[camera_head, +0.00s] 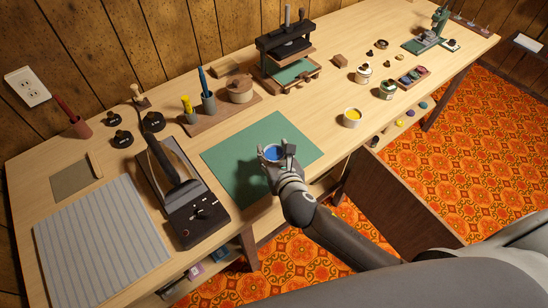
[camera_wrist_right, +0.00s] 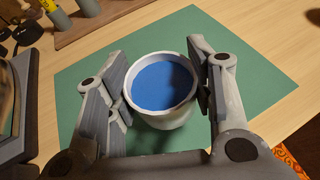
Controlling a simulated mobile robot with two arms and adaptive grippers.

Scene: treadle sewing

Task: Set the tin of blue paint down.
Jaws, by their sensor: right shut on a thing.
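The tin of blue paint (camera_head: 271,153) is a small white tin, open at the top, with blue paint inside. It is upright over the green mat (camera_head: 235,180) on the workbench. In the right wrist view the tin (camera_wrist_right: 160,88) sits between the two fingers of my right gripper (camera_wrist_right: 162,95), which is shut on it. In the head view my right gripper (camera_head: 279,155) reaches in from the lower right. I cannot tell whether the tin's base touches the mat, as it is hidden. My left gripper is not in view.
A tin of yellow paint (camera_head: 352,117) stands right of the mat. A black device with a lever (camera_head: 190,215) stands left of it. A small press (camera_head: 290,62) and a wooden pen stand (camera_head: 219,111) are behind. Bare mat surrounds the tin.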

